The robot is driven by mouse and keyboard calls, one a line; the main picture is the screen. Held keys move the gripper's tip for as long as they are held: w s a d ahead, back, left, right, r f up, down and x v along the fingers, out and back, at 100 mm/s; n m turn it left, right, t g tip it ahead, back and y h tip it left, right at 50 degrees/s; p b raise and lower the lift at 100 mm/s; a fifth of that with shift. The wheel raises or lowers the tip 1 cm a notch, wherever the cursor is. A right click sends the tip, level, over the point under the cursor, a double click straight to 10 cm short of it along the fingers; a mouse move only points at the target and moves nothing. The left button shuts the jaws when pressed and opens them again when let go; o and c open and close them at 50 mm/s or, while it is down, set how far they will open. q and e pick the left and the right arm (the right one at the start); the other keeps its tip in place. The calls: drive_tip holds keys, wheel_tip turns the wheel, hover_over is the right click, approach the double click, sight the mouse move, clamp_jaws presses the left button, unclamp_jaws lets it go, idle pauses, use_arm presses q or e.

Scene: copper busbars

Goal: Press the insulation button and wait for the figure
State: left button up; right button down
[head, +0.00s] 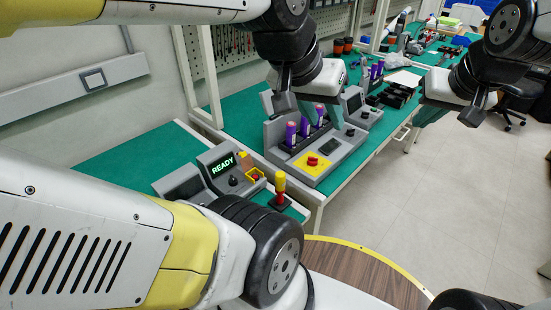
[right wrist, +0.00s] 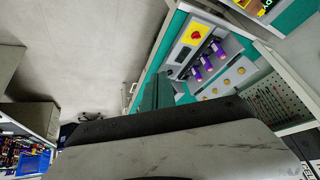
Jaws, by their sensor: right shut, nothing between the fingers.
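A grey tester (head: 215,166) with a lit READY display stands on the green bench at lower left, with a dark knob or button (head: 233,181) on its front. Behind it a larger grey station (head: 330,160) holds purple cylinders and carries a red button (head: 313,160) on a yellow plate. It also shows in the right wrist view (right wrist: 184,55). I cannot read which control is labelled insulation. My left gripper (head: 284,100) hangs above the larger station, its fingers seen edge-on. My right gripper (head: 477,112) is shut and empty over the aisle at right, apart from the bench.
A smaller console (head: 355,104) and black parts (head: 398,95) lie further back. The floor (head: 430,200) at right is clear; a dark chair (head: 520,95) stands beyond.

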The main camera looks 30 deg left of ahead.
drive_tip(key=w+a+f+n+y, duration=0.1)
drive_tip(key=w+a+f, duration=0.1)
drive_tip(key=a, duration=0.3)
drive_tip(key=w+a+f+n, duration=0.1)
drive_tip(key=w+a+f, duration=0.2)
drive_tip(key=a, duration=0.2)
drive_tip(key=n+g+y, duration=0.2)
drive_tip(key=g+y, duration=0.2)
drive_tip(key=y, duration=0.1)
hover_over(255, 177)
wheel_tip(255, 177, down, 18)
drive_tip(key=shift+d+r, duration=0.15)
drive_tip(key=shift+d, duration=0.25)
drive_tip(key=shift+w+f, duration=0.1)
drive_tip(key=shift+f, duration=4.35)
drive_tip(key=shift+f, duration=0.1)
drive_tip(key=shift+f, duration=0.3)
